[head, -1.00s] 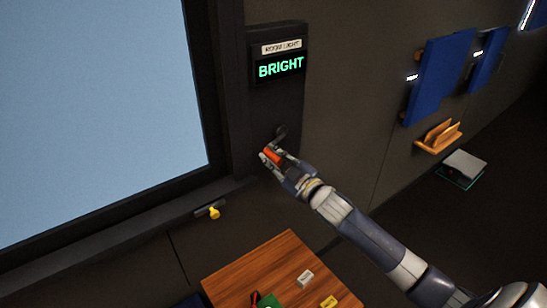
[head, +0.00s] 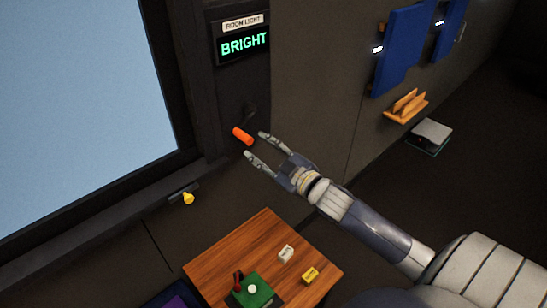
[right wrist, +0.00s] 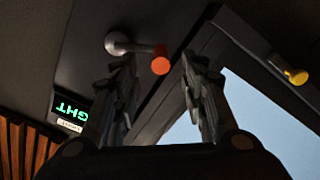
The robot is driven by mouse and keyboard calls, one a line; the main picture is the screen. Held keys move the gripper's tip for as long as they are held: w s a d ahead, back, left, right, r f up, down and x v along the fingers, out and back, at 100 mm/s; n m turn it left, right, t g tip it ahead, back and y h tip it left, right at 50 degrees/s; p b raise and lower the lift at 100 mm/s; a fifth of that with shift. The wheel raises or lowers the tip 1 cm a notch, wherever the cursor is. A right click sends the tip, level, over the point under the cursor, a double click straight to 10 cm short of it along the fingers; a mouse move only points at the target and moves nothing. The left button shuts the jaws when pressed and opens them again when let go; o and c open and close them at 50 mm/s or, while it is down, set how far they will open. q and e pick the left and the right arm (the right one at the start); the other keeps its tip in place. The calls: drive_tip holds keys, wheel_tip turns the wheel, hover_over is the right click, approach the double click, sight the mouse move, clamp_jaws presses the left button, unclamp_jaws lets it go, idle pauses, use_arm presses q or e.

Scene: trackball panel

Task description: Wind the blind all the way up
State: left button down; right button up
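The crank's orange handle (head: 243,136) sticks out from its dark arm (head: 249,115) on the wall panel, below the display (head: 243,43) reading BRIGHT. The window pane (head: 75,90) shows plain light blue, with no blind visible across the part in view. My right gripper (head: 254,145) is open and empty, its fingertips just right of and below the handle, apart from it. In the right wrist view the orange handle (right wrist: 160,62) shows beyond and between the open fingers (right wrist: 158,75). My left gripper is out of view.
A wooden table (head: 225,250) below holds a green box (head: 255,290) with a red lever and small blocks. Blue panels (head: 403,48) and a wooden holder (head: 405,106) are on the right wall.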

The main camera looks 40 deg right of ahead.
drive_tip(key=s, duration=0.4)
drive_tip(key=shift+s+d, duration=0.15)
drive_tip(key=shift+d, duration=0.15)
